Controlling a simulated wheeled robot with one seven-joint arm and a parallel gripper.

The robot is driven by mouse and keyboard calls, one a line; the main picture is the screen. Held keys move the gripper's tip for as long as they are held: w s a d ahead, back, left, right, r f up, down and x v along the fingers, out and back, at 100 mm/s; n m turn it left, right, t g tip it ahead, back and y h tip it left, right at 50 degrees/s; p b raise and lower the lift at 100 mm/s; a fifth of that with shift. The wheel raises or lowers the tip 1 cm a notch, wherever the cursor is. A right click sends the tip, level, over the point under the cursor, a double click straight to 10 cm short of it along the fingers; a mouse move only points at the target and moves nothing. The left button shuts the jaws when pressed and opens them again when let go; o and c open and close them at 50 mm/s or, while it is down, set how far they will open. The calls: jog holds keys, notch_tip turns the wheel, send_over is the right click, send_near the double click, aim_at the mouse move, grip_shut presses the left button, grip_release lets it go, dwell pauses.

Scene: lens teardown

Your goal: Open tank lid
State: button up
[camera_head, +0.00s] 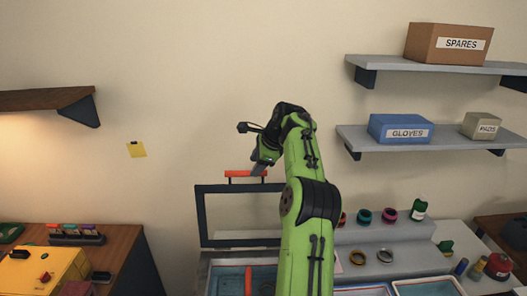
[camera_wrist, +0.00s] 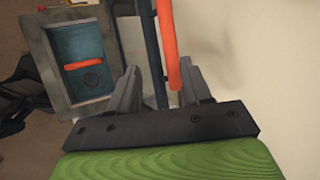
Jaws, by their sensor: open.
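The tank lid (camera_head: 199,215) is a dark-framed clear panel standing upright against the wall behind the tank (camera_head: 204,272). Its red-orange handle (camera_head: 238,174) runs along the top edge. My gripper (camera_head: 259,166) is at the right end of this handle. In the wrist view my gripper (camera_wrist: 159,70) is open, and the handle (camera_wrist: 169,45) shows between its spread fingers, nearer the right one. Whether a finger touches it I cannot tell. The tank (camera_wrist: 55,60) is uncovered, with a blue inside and an orange bar (camera_wrist: 84,63) in it. My arm hides the tank's right part in the head view.
Wall shelves above carry a spares box (camera_head: 435,44) and a blue gloves box (camera_head: 390,127). A wooden desk (camera_head: 128,240) is at left.

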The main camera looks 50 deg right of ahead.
jog(key=v, duration=0.8)
jog(key=shift+w+a, duration=0.1)
jog(key=shift+w, duration=0.1)
